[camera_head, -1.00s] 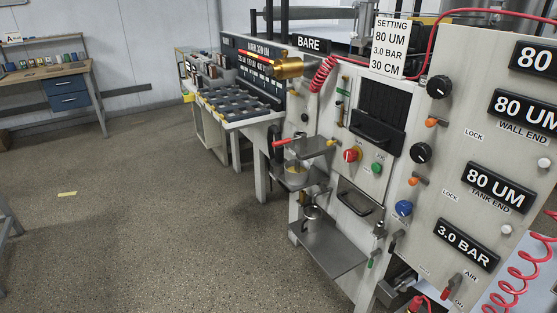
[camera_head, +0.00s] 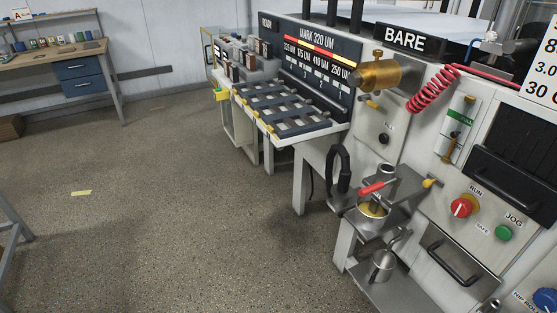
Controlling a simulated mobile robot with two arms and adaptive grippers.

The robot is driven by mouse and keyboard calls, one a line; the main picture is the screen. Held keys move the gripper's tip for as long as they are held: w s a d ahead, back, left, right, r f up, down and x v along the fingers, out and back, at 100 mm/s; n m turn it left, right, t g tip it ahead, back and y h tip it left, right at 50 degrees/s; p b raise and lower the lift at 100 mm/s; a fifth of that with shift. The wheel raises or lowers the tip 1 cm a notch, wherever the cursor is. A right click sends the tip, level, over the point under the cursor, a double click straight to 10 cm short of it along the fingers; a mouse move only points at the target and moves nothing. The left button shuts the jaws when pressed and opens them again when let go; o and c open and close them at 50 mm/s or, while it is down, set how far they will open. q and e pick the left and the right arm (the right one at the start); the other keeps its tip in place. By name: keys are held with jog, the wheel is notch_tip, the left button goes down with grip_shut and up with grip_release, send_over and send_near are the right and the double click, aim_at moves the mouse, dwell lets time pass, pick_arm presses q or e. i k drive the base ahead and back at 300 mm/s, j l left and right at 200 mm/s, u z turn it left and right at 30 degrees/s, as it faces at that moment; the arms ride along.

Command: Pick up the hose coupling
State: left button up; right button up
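I cannot single out the hose coupling with certainty. A red coiled hose (camera_head: 433,88) hangs on the machine front below the BARE sign, to the right of a brass cylinder (camera_head: 378,75). A small brass fitting (camera_head: 371,102) sits just under the cylinder; I cannot tell whether the hose joins it. A black loop (camera_head: 338,170) hangs at the left side of the machine. Neither of my grippers is in view.
A steel stand holds a cup (camera_head: 372,209) under a red handle (camera_head: 372,187), with a metal pot (camera_head: 383,265) on a lower shelf. A slotted rack table (camera_head: 285,105) stands behind. A workbench (camera_head: 55,62) is far left. The floor (camera_head: 170,210) between is largely open.

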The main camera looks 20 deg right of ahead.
aim_at(342, 190)
jog(key=i+z, duration=0.15)
jog(key=i, duration=0.35)
jog(key=i+j+z, duration=0.15)
jog(key=i, duration=0.3)
jog(key=i+j+z, duration=0.1)
jog(key=i+j, duration=0.15)
jog(key=i, duration=0.25)
